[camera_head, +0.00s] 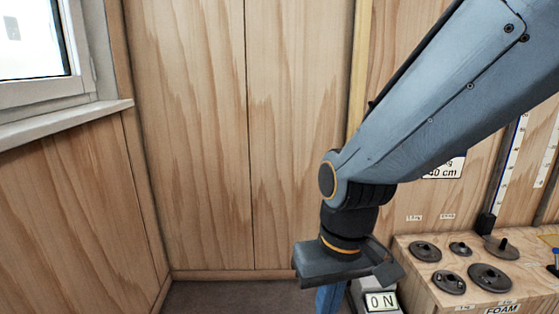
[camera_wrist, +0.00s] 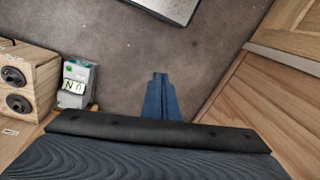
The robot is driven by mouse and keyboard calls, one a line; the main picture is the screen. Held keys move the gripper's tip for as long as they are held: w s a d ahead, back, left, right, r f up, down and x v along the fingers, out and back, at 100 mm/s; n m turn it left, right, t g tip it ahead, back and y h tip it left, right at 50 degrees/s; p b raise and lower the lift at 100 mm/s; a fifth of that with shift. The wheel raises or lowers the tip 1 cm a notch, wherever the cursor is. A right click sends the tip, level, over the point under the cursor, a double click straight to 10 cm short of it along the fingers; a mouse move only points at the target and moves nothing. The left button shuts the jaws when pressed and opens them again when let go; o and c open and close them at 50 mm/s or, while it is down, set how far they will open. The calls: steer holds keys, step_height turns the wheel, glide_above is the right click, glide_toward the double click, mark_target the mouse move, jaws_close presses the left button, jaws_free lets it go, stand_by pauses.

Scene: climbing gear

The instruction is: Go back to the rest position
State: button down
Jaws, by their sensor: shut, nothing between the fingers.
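My gripper (camera_wrist: 160,78) shows in the wrist view as two blue fingers, closed together, with nothing between them. They point over bare floor. In the head view my gripper (camera_head: 330,300) hangs below the wrist, and its fingers run off the bottom edge, so their tips are hidden there. My arm comes in from the upper right and bends downward at the wrist.
A wooden bench (camera_head: 430,296) with several dark weight discs stands at the right. Next to it is a grey box with an "ON" sign (camera_head: 381,301), which also shows in the wrist view (camera_wrist: 78,82). A window (camera_head: 35,45) is at left. Floor (camera_wrist: 215,60) around the fingers is clear.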

steer(key=s+d+r+m+h+p, duration=0.1)
steer(key=s+d+r+m+p, duration=0.1)
steer(key=d+r+p, duration=0.9)
step_height(320, 180, up, 3)
steer(key=m+p, duration=0.1)
steer(key=p, duration=0.5)
steer(key=shift+s+d, duration=0.15)
steer(key=shift+d, duration=0.15)
